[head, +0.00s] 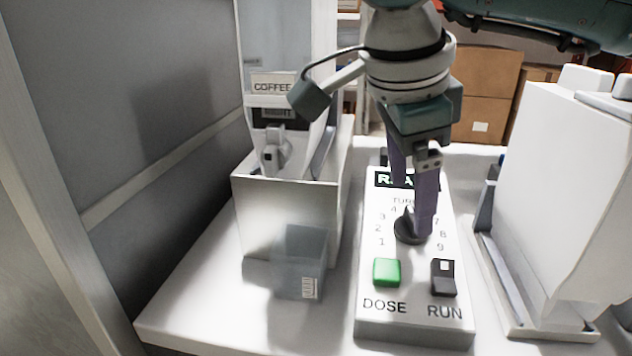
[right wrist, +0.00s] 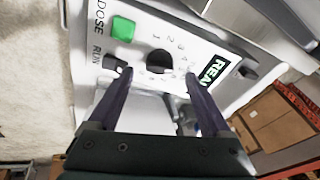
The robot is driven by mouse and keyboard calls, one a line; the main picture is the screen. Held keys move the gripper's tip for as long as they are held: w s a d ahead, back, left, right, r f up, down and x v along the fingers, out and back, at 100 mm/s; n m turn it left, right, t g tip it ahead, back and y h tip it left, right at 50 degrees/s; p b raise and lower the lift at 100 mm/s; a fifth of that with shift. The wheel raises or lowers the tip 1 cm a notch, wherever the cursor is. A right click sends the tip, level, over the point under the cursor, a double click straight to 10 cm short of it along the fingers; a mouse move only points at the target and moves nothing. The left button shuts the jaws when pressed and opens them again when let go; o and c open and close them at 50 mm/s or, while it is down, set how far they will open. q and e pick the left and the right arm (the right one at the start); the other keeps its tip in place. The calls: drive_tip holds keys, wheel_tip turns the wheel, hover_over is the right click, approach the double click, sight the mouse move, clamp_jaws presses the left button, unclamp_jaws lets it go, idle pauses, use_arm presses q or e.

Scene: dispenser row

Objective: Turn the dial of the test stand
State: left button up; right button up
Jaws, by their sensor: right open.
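The test stand (head: 385,320) is a white sloped box on the counter. My left gripper is not in view.
A coffee dispenser (head: 272,85) with a white bin (head: 290,215) stands left of the stand, a clear box (head: 300,268) in front. A white machine (head: 565,190) stands close on the right. Cardboard boxes (head: 485,95) are behind. The counter's front left (head: 200,310) is free.

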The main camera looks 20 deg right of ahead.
drive_tip(key=v, duration=0.6)
drive_tip(key=shift+r, duration=0.25)
drive_tip(key=shift+a, duration=0.1)
